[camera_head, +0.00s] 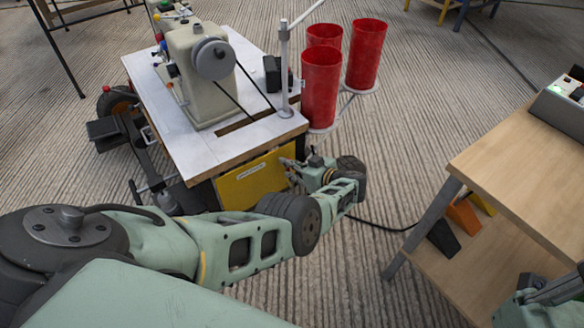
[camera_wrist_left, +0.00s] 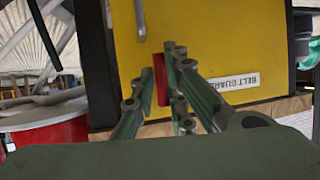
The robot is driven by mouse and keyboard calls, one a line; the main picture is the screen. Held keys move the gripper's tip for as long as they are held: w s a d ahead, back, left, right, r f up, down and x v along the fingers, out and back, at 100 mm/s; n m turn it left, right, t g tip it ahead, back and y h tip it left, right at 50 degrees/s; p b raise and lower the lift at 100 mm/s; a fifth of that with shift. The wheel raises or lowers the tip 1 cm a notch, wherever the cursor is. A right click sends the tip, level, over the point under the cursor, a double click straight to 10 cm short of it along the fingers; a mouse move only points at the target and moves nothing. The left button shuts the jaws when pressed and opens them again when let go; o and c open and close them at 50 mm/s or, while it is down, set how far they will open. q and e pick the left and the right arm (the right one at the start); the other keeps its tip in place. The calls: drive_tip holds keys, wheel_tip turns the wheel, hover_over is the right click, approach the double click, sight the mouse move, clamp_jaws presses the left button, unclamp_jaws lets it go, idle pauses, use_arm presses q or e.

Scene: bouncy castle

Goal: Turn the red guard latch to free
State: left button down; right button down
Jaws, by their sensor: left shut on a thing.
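The yellow belt guard (camera_head: 240,190) hangs below the front of the sewing table. It fills the middle of the left wrist view (camera_wrist_left: 225,40), where its "BELT GUARD" label reads upside down. The red guard latch (camera_wrist_left: 160,75) is a narrow upright bar on the guard in that view. My left gripper (camera_wrist_left: 163,78) is shut on the latch, one finger on each side; the fingers hide part of it. In the head view my left gripper (camera_head: 287,168) is at the guard's right end, and the latch cannot be made out there. My right gripper's fingers are not in view.
A sewing machine (camera_head: 200,75) stands on the white-topped table (camera_head: 150,100). Red cups (camera_head: 320,88) sit on a stand at its right corner. A wooden workbench (camera_head: 520,165) is at the right.

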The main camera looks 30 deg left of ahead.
use_arm(q)
drive_tip(key=shift+s+a+f, duration=0.1)
drive_tip(key=shift+s, duration=0.1)
drive_tip(key=c, duration=1.9)
unclamp_jaws()
drive_tip(key=shift+o, duration=0.4)
drive_tip(key=shift+w, duration=0.1)
